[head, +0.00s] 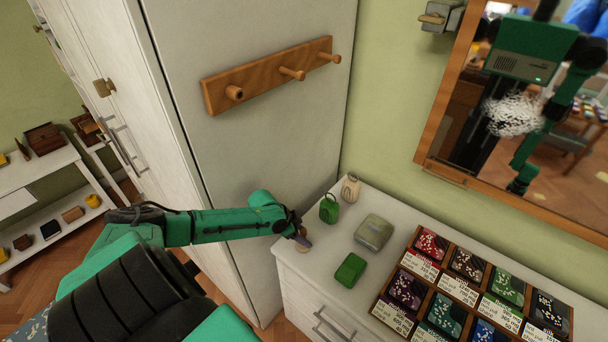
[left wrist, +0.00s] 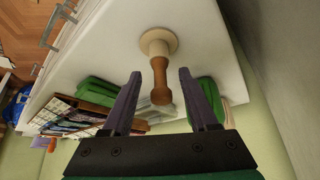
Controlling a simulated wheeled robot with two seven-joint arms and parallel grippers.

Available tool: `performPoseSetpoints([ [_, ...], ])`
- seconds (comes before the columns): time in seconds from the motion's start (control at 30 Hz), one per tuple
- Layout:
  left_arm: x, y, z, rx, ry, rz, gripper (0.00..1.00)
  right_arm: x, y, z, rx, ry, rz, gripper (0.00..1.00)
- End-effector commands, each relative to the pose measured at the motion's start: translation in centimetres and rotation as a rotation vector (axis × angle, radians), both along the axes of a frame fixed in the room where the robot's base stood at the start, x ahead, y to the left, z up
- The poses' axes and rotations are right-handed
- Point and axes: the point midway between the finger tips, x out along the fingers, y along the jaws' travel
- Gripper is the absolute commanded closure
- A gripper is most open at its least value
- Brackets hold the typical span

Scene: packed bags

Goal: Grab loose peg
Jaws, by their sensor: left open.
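The loose peg (left wrist: 159,75) is a brown turned wooden peg with a pale round base. In the left wrist view it stands on the white cabinet top (left wrist: 95,75), its brown end pointing toward my gripper. My left gripper (left wrist: 160,73) is open, with one dark purple finger on each side of the peg and gaps between. In the head view my left gripper (head: 301,238) is low at the cabinet's left corner and mostly hides the peg. A wooden rail (head: 262,78) on the wardrobe side has two projecting pegs and a short dark-centred stub at left. My right gripper is out of view.
Near the gripper stand a green bag (head: 328,208), a cream item (head: 351,187), a grey-green box (head: 373,232) and a green box (head: 350,270). A wooden tray (head: 437,235) of labelled packets lies right. The wardrobe (head: 205,150) rises at left; a mirror (head: 530,110) hangs at right.

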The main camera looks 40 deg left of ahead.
Motion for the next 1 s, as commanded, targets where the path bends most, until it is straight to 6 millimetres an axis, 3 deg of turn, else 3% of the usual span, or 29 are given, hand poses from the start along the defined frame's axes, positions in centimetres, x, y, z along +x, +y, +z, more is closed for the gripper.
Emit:
performPoseSetpoints([
  [0.17,1.2,-0.8,-2.3,-0.001,-0.001,0.001,0.40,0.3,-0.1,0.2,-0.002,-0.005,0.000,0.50],
  [0.37,1.2,-0.8,-2.5,0.001,0.000,-0.002,0.40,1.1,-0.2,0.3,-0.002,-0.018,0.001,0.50],
  [0.53,1.2,-0.8,-2.5,0.000,0.000,-0.001,1.00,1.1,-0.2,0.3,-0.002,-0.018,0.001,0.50],
  [1.0,1.2,-0.8,-2.4,0.000,0.000,-0.001,1.00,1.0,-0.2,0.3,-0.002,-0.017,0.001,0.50],
])
